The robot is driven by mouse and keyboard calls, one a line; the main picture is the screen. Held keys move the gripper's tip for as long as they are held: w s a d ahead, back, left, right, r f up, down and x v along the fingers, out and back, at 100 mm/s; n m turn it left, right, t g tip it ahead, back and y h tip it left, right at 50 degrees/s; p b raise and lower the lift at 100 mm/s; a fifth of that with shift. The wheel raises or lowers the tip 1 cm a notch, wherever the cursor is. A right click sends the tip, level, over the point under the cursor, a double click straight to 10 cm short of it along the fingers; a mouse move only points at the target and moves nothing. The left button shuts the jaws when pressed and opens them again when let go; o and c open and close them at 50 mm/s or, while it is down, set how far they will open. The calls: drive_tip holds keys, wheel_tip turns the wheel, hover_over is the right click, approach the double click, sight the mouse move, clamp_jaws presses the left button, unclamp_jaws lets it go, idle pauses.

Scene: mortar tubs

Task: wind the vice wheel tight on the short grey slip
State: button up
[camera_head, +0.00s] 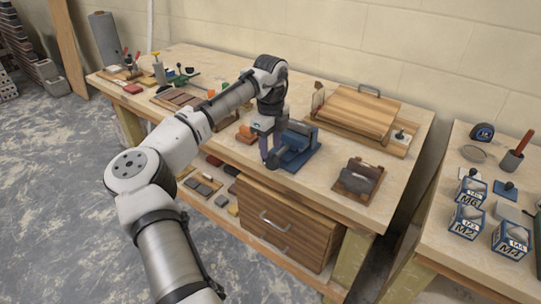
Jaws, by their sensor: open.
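The blue vice (299,158) stands on the workbench (322,187), right of the middle of the picture. My gripper (268,160) points down at the vice's left end, close to it; I cannot tell whether it touches. My gripper is open, and no object shows between its fingers. The vice wheel is not clearly visible; my gripper and wrist cover that end of the vice. A grey part shows between the vice's sides, but I cannot tell whether it is the short grey slip or part of the vice.
A wooden box with a handle (358,108) stands behind the vice. A small wooden holder with a dark grey block (359,176) stands to its right. Tools and dark slabs (175,98) lie on the left. A second table (447,231) carries labelled boxes. Bare bench top lies before the holder.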

sight(271, 154)
drive_tip(key=shift+f+p, duration=0.35)
drive_tip(key=shift+f, duration=2.25)
clamp_jaws()
